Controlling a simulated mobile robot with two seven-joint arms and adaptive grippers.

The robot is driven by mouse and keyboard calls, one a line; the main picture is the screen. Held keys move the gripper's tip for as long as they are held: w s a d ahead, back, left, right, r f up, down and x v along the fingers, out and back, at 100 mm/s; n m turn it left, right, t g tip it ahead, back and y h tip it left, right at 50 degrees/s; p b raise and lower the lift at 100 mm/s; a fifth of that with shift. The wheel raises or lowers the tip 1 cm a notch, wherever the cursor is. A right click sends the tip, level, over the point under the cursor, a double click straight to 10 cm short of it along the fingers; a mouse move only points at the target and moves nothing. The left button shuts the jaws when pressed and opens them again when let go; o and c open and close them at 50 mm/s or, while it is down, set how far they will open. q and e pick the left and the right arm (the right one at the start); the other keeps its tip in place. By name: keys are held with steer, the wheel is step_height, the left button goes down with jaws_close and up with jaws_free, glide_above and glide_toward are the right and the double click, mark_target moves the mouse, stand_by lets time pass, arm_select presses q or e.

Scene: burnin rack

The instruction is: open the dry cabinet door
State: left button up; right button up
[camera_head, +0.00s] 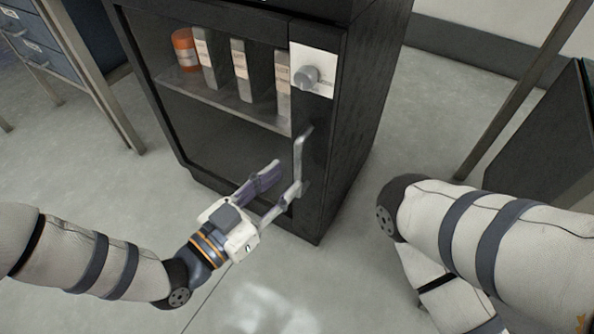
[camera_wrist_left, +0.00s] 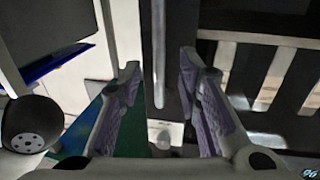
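The dry cabinet (camera_head: 361,100) is a black upright box, and its glass-fronted door (camera_head: 215,140) looks shut. A grey vertical bar handle (camera_head: 301,155) is on the right side of the door. It also shows in the left wrist view as a bar (camera_wrist_left: 159,50) between my fingers. My left gripper (camera_head: 284,181) is open at the lower end of the handle; its fingers (camera_wrist_left: 159,85) are spread either side of the bar with gaps visible. I cannot tell whether either finger touches it. My right gripper is out of view; only its arm shows.
Behind the glass, an orange roll (camera_head: 185,49) and several labelled boxes (camera_head: 240,68) stand on a shelf (camera_head: 225,103). A blue drawer unit (camera_head: 35,45) is at left. Floor before the cabinet is clear.

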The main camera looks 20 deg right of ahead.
mark_target(296, 171)
arm_select(q)
steer(key=b+x, duration=0.1)
steer(key=x, duration=0.4)
steer(key=shift+d, duration=0.1)
steer(key=shift+c, duration=0.5)
steer(key=shift+f, duration=0.1)
jaws_close()
steer(key=shift+s, duration=0.1)
